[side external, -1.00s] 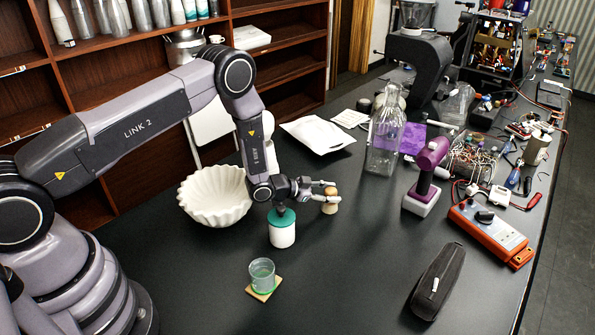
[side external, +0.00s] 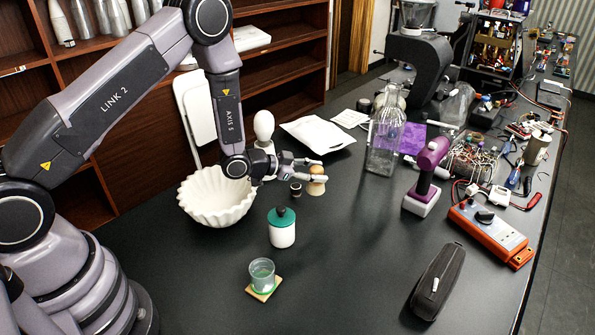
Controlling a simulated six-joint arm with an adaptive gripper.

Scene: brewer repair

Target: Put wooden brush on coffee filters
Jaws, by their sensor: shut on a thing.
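My gripper (side external: 316,169) is shut on the wooden brush (side external: 316,187), a small light-wood piece with a rounded top, at the middle of the side external view. The fingers reach to the right and partly hide the brush's upper part. The brush appears held a little above the black table; the exact gap is hard to tell. The coffee filters (side external: 216,203) are a large white fluted stack shaped like a bowl, on the table to the left of my gripper. They are open at the top and look empty.
A white jar with a green lid (side external: 282,230) stands below my gripper. A small dark-topped item (side external: 296,188) is beside the brush. A white round-headed object (side external: 264,130) stands behind my wrist. A glass bottle (side external: 385,145) and purple tool (side external: 430,168) stand to the right.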

